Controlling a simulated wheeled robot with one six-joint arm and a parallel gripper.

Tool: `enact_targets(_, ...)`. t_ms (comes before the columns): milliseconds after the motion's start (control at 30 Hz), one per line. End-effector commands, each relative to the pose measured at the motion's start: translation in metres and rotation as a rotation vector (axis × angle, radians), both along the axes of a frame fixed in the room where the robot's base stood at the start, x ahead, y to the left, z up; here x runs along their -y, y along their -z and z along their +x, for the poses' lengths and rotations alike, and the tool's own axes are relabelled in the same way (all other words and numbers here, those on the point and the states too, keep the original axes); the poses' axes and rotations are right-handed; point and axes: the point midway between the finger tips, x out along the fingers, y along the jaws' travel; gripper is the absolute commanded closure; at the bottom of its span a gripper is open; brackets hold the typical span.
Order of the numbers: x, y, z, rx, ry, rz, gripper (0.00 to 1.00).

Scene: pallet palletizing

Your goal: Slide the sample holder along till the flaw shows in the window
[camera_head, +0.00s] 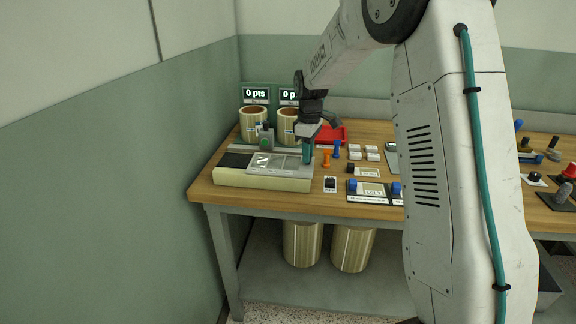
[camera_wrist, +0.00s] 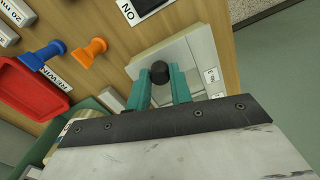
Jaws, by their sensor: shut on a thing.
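A long cream box (camera_head: 262,179) stands at the left front of the table. On its top lie a dark patch at the left and a pale grey plate (camera_head: 285,166) with a lighter framed patch (camera_head: 262,162) that looks like a window. I cannot make out a flaw. My gripper (camera_head: 308,148) is at the right end of the box, pointing down. In the wrist view my gripper's teal fingers (camera_wrist: 160,86) are shut on a round black knob (camera_wrist: 160,72) over the pale holder (camera_wrist: 143,62).
Orange (camera_head: 326,159) and blue (camera_head: 337,149) pegs and a red tray (camera_head: 330,135) stand close to the right of and behind my gripper. Two tan rolls (camera_head: 253,124) stand behind the box below displays reading "0 p".

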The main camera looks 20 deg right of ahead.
Motion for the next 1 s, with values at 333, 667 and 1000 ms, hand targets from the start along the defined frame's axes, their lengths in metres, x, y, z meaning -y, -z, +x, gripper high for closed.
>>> enact_targets(333,-0.016,-0.001,0.010,0.004,-0.001,-0.001,0.99)
enact_targets(667,-0.022,-0.001,0.014,0.004,0.000,-0.001,0.99)
enact_targets(1000,-0.023,-0.001,0.015,0.004,0.000,0.000,0.99)
